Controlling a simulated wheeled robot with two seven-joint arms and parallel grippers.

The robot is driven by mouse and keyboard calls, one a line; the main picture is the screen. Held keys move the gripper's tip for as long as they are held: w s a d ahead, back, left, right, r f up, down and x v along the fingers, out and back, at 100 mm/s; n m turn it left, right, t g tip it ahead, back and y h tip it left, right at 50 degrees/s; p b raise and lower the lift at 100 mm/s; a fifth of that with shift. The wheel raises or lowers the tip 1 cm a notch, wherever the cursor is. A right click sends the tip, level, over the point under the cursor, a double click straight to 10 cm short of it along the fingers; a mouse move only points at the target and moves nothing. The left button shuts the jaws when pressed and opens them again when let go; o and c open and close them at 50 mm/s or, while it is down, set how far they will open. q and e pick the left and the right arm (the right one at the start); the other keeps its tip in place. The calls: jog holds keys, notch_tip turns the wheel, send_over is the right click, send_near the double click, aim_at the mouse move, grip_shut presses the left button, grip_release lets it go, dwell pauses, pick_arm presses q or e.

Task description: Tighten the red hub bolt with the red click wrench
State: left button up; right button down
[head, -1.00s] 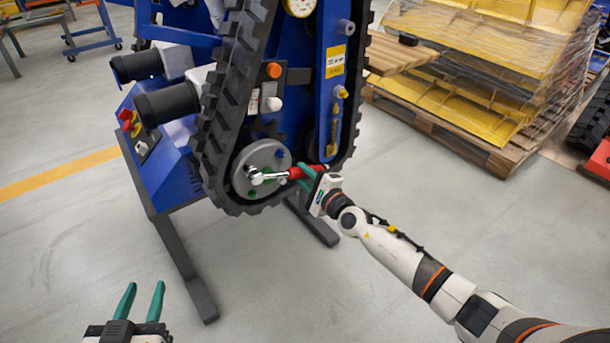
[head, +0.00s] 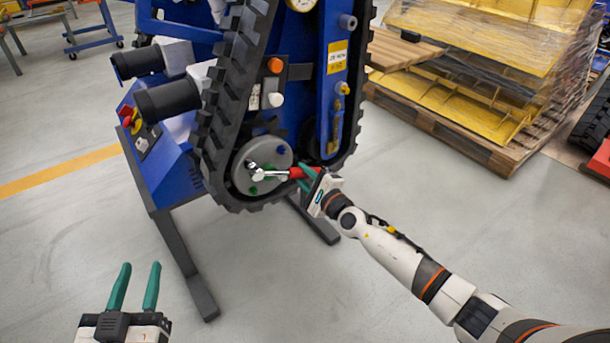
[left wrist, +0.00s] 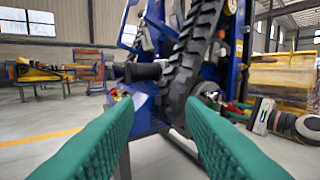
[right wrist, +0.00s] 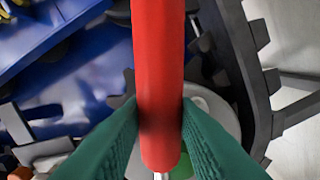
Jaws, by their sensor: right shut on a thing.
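The red click wrench (head: 300,173) has a red handle and a silver head (head: 258,175). My right gripper (head: 308,178) is shut on the red handle, which also shows in the right wrist view (right wrist: 158,75). The wrench head lies over the face of the grey round hub (head: 246,184) at the bottom of the black track. I cannot tell whether the head is seated on a bolt, and no red bolt can be made out. A green bolt (head: 253,190) and a blue bolt (head: 281,150) show on the hub. My left gripper (head: 135,288) is open and empty, low at the left.
The blue tracked carrier (head: 175,180) stands on dark legs, with black cylinders sticking out at its left. A pallet of yellow parts (head: 480,135) stands at the right. The floor in front is clear.

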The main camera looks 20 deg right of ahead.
pick_arm(q)
jog(key=shift+d+r+t, duration=0.1)
jog(key=shift+r+t, duration=0.3)
jog(key=shift+r, duration=0.1)
pick_arm(e)
jog(key=shift+a+f, duration=0.15)
jog(key=shift+s+f, duration=0.1)
jog(key=shift+f, duration=0.05)
pick_arm(q)
jog(key=shift+s+d+r+t+h+b, duration=0.15)
jog(key=shift+r+t+h+b, duration=0.1)
jog(key=shift+r+t, duration=0.45)
jog(key=shift+s+r+t+h+b, duration=0.15)
jog(key=shift+r+t+b, duration=0.1)
jog(key=shift+r+t, duration=0.4)
pick_arm(e)
jog(key=shift+s+a+f+m, duration=0.1)
jog(key=shift+a+f+m, duration=0.25)
jog(key=shift+f+m, duration=0.25)
pick_arm(q)
jog(key=shift+r, duration=0.15)
pick_arm(e)
jog(key=shift+r, duration=0.1)
pick_arm(q)
jog(key=shift+g, duration=0.35)
pick_arm(e)
jog(key=shift+r, duration=0.1)
